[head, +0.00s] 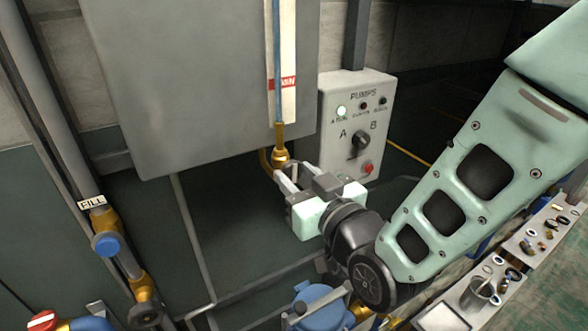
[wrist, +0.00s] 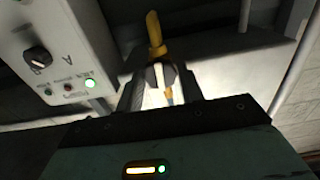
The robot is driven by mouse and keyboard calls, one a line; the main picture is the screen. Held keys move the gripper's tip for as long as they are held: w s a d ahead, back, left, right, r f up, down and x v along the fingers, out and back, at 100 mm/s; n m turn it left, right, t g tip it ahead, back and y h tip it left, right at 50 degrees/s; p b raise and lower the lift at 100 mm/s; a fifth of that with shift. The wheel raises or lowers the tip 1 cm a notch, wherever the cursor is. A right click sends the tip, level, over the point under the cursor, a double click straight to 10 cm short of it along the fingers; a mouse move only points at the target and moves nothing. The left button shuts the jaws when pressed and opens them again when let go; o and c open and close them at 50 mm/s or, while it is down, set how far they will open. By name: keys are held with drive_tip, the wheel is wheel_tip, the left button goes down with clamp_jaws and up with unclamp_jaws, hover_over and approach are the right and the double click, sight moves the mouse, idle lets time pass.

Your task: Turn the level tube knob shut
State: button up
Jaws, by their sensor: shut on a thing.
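The level tube (head: 276,60) runs down the front of the grey tank, beside a white scale strip with a red MIN mark. Its brass fitting (head: 280,148) is at the tube's lower end, and brass also shows in the wrist view (wrist: 154,30). My gripper (head: 285,180) reaches in from the right, just below this fitting. In the wrist view my gripper (wrist: 161,80) is shut on the small dark level tube knob (wrist: 152,76). The fingers hide much of the knob, and its turn angle cannot be told.
The grey tank (head: 190,80) stands directly above my gripper. A PUMPS box (head: 352,115) with a lit green lamp and an A/B selector is close on the right. A FILL pipe with a blue-capped valve (head: 107,244) stands left. A bench with small parts (head: 480,290) lies lower right.

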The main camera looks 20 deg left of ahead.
drive_tip(key=shift+c, duration=1.1)
drive_tip(key=shift+f+m+b, duration=0.1)
drive_tip(key=shift+m+b, duration=0.2)
drive_tip(key=shift+b, duration=0.15)
drive_tip(key=shift+m+b, duration=0.85)
drive_tip(key=shift+m, duration=0.25)
drive_tip(key=shift+s+m+b, duration=0.1)
drive_tip(key=shift+m+b, duration=0.25)
drive_tip(key=shift+m, duration=0.35)
